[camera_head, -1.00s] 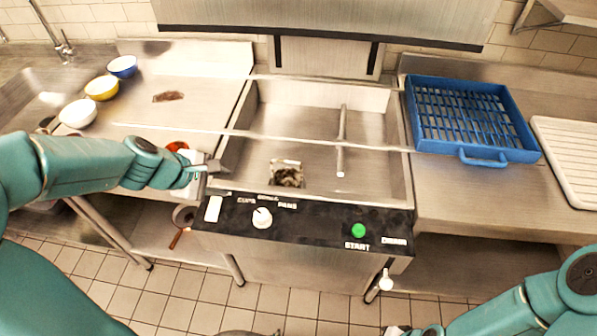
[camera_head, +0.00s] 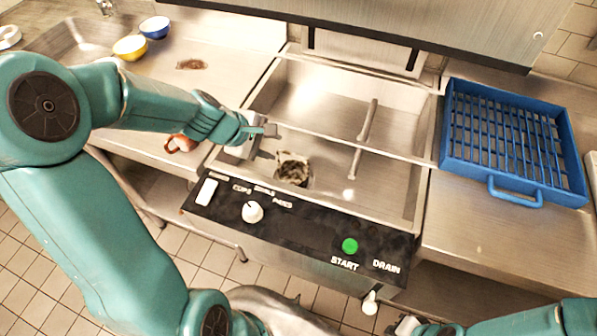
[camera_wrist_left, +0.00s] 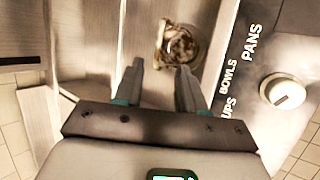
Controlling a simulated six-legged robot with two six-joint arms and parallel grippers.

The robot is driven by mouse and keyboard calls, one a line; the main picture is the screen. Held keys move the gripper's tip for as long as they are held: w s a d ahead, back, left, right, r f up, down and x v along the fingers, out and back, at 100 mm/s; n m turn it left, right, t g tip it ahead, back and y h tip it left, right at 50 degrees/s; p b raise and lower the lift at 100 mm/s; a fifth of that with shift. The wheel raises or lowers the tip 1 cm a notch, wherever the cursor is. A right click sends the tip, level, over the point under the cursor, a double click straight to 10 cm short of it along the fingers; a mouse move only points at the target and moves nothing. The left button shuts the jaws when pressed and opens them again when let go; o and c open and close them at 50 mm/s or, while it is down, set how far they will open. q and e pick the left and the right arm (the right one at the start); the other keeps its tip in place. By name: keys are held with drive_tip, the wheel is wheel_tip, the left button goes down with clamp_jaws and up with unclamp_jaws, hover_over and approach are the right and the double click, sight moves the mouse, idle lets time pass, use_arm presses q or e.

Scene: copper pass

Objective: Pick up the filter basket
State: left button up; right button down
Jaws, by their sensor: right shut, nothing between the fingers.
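The filter basket (camera_head: 292,170) is a small square piece with dark, dirty contents, set in the floor of the steel wash basin near its front left. It also shows in the left wrist view (camera_wrist_left: 180,46), just beyond the fingertips. My left gripper (camera_head: 268,140) is over the basin's left front edge, a little left of the basket. In the left wrist view its two fingers (camera_wrist_left: 160,72) are apart with nothing between them. My right gripper (camera_head: 402,326) is at the bottom edge, low in front of the machine, only partly seen and empty.
A long spray arm (camera_head: 368,120) lies across the basin. The front panel has a white knob (camera_head: 252,212) and a green start button (camera_head: 350,246). A blue rack (camera_head: 515,140) stands on the right counter. Yellow (camera_head: 130,47) and blue bowls (camera_head: 155,27) sit on the left counter.

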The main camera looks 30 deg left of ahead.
sight(292, 154)
use_arm(q)
drive_tip(key=x, duration=0.2)
drive_tip(key=b+x, duration=0.1)
drive_tip(key=x, duration=0.1)
drive_tip(key=a+b+x, duration=0.1)
drive_tip(key=x, duration=0.2)
drive_tip(key=shift+s+a+f, duration=0.1)
drive_tip(key=shift+f, duration=0.1)
drive_tip(key=b+x, duration=0.1)
drive_tip(key=x, duration=0.4)
drive_tip(key=shift+w+d+f+b, duration=0.25)
drive_tip(key=shift+w+d+b, duration=0.05)
drive_tip(key=shift+b, duration=0.1)
drive_tip(key=shift+w+d+f, duration=0.2)
drive_tip(key=shift+w+f, duration=0.05)
drive_tip(key=shift+w, duration=0.05)
drive_tip(key=shift+a, duration=0.15)
clamp_jaws()
